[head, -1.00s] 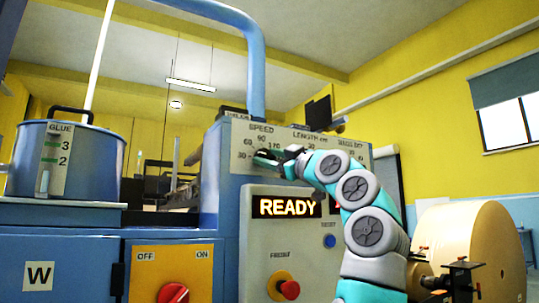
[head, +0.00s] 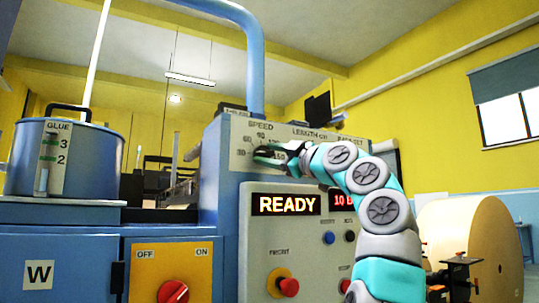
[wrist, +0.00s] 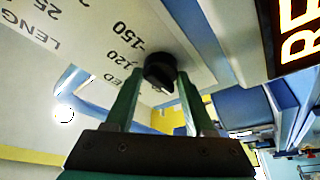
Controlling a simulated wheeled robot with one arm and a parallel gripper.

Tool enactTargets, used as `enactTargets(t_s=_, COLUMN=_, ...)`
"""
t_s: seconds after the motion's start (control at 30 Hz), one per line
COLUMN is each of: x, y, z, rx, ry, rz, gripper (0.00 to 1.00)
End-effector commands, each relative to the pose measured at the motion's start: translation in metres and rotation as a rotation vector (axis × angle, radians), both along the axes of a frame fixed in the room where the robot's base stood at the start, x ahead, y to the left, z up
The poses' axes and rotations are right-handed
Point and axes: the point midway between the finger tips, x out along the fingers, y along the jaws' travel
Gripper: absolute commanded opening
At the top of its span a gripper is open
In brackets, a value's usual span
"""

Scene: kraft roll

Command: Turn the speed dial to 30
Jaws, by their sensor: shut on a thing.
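The speed dial (wrist: 160,70) is a black round knob on the pale scale plate (wrist: 85,70), between my two fingers in the wrist view. The numbers 120 and 150 show close beside it. My gripper (head: 268,157) is shut on the knob; its fingers also show in the wrist view (wrist: 161,80). In the head view the gripper covers most of the dial under the word SPEED, with 30 and 60 just to its left. I cannot make out which number the dial points to.
Below the scale plate is a lit READY display (head: 286,204), with a red display partly behind my arm. A red push button (head: 288,287) and a blue button (head: 328,238) sit lower. A glue pot (head: 65,158) stands left, a paper roll (head: 470,245) right.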

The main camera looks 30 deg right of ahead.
Motion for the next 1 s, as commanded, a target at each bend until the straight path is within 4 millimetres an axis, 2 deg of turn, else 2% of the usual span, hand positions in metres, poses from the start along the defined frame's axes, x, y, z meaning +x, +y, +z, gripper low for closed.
enactTargets(t_s=0.33, x=0.0013, y=0.0007, z=-0.0018, rx=-0.003, ry=0.004, rz=0.001, gripper=0.0)
enactTargets(t_s=0.37, x=0.0012, y=0.0006, z=-0.0018, rx=-0.002, ry=0.004, rz=0.001, gripper=0.56)
enactTargets(t_s=0.6, x=0.0005, y=0.0004, z=-0.0007, rx=-0.002, ry=0.002, rz=0.0, gripper=0.83)
enactTargets(t_s=1.0, x=-0.006, y=-0.0021, z=-0.0023, rx=0.0, ry=-0.002, rz=-0.001, gripper=0.84)
